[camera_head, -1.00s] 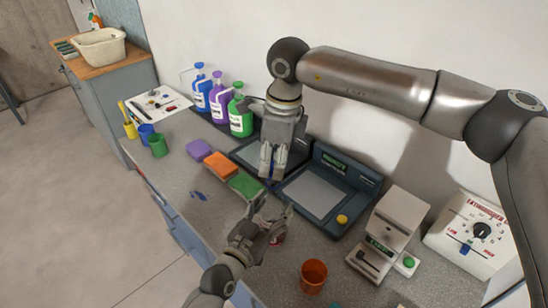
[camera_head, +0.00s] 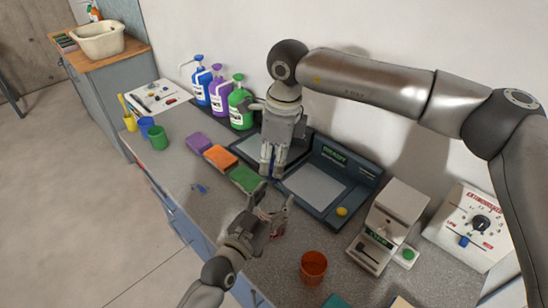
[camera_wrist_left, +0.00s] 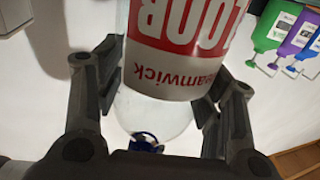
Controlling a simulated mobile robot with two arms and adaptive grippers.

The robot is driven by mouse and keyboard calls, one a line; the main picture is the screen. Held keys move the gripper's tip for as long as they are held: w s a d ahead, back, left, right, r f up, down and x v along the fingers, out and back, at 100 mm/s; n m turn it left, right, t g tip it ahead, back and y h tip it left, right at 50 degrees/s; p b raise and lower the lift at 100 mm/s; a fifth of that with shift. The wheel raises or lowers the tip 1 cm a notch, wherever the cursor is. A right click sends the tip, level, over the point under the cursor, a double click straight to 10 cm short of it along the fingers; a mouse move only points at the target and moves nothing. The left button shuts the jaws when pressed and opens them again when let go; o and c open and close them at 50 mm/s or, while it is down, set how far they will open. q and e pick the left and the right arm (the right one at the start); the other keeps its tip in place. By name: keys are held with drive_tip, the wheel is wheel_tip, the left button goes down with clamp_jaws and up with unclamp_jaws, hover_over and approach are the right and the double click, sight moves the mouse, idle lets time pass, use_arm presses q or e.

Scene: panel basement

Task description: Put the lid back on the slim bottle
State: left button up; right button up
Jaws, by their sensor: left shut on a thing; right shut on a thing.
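My left gripper (camera_head: 275,204) is low over the counter in the head view, shut on a clear bottle (camera_wrist_left: 155,110) with a white and red label. The bottle fills the middle of the left wrist view, between the fingers, with its label upside down there. In the head view the gripper hides most of it. My right gripper (camera_head: 271,170) points down just above the left one, shut on a small blue thing (camera_head: 279,171), mostly hidden by its fingers. A blue piece (camera_wrist_left: 145,142) also shows near the bottle's narrow end in the left wrist view; I cannot tell whether it touches.
Blue, purple and green pump bottles (camera_head: 240,104) stand at the wall. Sponges (camera_head: 220,157) lie left of my right gripper. A dark scale-like device (camera_head: 320,189), an orange cup (camera_head: 313,268) and a white dispenser (camera_head: 390,226) stand to the right.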

drive_tip(key=shift+f, duration=0.55)
use_arm(q)
clamp_jaws()
use_arm(e)
drive_tip(key=m, duration=0.3)
drive_tip(key=shift+m, duration=0.4)
drive_tip(key=m, duration=0.4)
drive_tip(key=shift+a+t, duration=0.1)
drive_tip(key=shift+t, duration=0.3)
drive_tip(key=m+h, duration=0.1)
drive_tip(key=m, duration=1.1)
drive_tip(key=shift+a+m+h, duration=0.1)
drive_tip(key=shift+m+h, duration=0.2)
drive_tip(key=m, duration=0.4)
drive_tip(key=shift+m, duration=0.4)
drive_tip(key=m, duration=0.3)
drive_tip(key=shift+h, duration=0.3)
drive_tip(key=m+g, duration=0.1)
drive_tip(key=m, duration=0.6)
drive_tip(key=shift+w+m, duration=0.1)
drive_tip(key=shift+m, duration=0.2)
